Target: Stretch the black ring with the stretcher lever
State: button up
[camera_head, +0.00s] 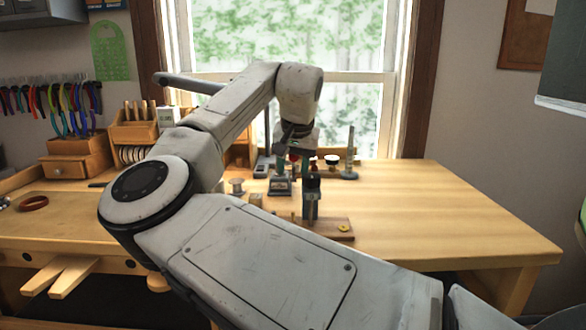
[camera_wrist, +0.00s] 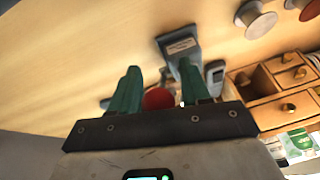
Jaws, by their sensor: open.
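My gripper (camera_head: 294,165) points down over the bench, its two teal fingers apart. In the wrist view, my gripper (camera_wrist: 159,68) is open around a red ball knob (camera_wrist: 158,98), which lies between the fingers; contact cannot be told. The red knob (camera_head: 293,157) also shows between the fingers in the head view. A grey-blue device with a labelled foot (camera_head: 280,187), which looks like the stretcher, stands just below; it also shows in the wrist view (camera_wrist: 180,47), partly behind the right finger. I cannot make out the black ring.
A dark upright tool (camera_head: 311,200) on a wooden base (camera_head: 330,231) stands close in front of the gripper. Spools (camera_head: 237,187), a stand (camera_head: 350,165) and wooden drawers (camera_wrist: 285,88) are nearby. The bench's right side (camera_head: 450,205) is clear.

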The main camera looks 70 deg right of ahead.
grip_shut()
dwell(0.5)
